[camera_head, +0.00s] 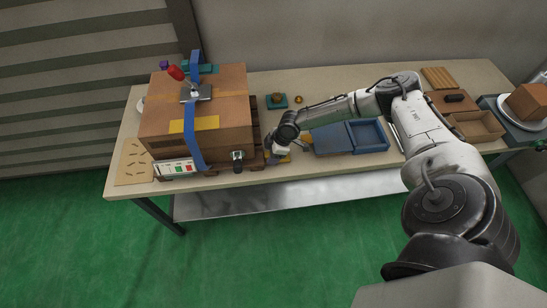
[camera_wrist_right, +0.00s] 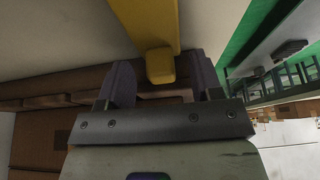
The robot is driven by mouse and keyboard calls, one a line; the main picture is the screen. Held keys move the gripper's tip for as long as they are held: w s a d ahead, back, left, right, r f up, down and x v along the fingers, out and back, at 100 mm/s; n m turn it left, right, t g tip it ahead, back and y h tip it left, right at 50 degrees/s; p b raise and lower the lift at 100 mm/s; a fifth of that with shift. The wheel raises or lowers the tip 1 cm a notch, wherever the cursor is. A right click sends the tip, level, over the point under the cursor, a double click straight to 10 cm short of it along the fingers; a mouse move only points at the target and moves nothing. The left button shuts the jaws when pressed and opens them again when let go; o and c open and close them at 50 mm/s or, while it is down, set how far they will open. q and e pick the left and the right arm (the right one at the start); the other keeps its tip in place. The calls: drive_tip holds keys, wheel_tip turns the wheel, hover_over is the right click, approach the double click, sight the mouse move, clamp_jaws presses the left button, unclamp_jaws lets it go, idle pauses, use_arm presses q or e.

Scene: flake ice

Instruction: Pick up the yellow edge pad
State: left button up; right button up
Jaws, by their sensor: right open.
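The yellow edge pad (camera_wrist_right: 150,25) shows in the right wrist view as a long yellow piece with a stubby end, at the top middle. In the head view a small part of it (camera_head: 285,158) shows on the table beside the right gripper, which hides much of it. My right gripper (camera_wrist_right: 161,62) is open, with its two purple-grey fingers on either side of the pad's near end. I cannot tell whether either finger touches it. In the head view the right gripper (camera_head: 276,155) is low over the table's front part. My left gripper is not in view.
A blue tray (camera_head: 367,135) lies to the right. A small teal block (camera_head: 277,101) lies behind. The table's front edge is close.

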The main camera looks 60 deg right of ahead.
drive_tip(key=c, duration=1)
drive_tip(key=shift+r, duration=0.2)
